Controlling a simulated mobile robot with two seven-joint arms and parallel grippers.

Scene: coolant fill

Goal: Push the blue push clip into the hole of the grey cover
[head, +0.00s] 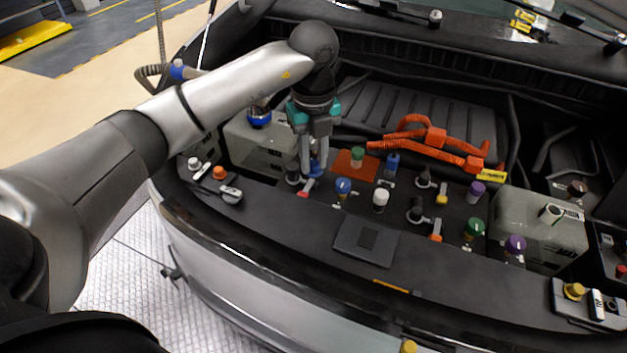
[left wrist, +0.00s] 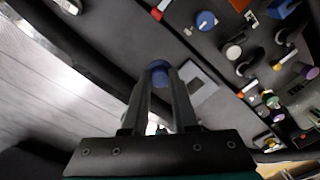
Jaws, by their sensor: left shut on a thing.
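My left gripper (head: 314,172) reaches down from above into the engine bay, at its left-middle part. It is shut on a small blue piece, which I take to be the blue push clip (head: 315,166). In the left wrist view the rounded blue clip (left wrist: 158,68) sits between the two fingertips (left wrist: 160,80). The dark long front panel, probably the grey cover (head: 290,228), runs along the front of the bay; a flat square plate (head: 365,241) lies on it. I cannot make out the hole. My right gripper is not in view.
Several coloured caps stand close around the gripper, including a blue one (head: 343,187), a white one (head: 380,198) and a green one (head: 357,154). Orange cables (head: 433,136) lie behind. A pale tank (head: 540,228) stands at right. The front panel left of the plate is mostly clear.

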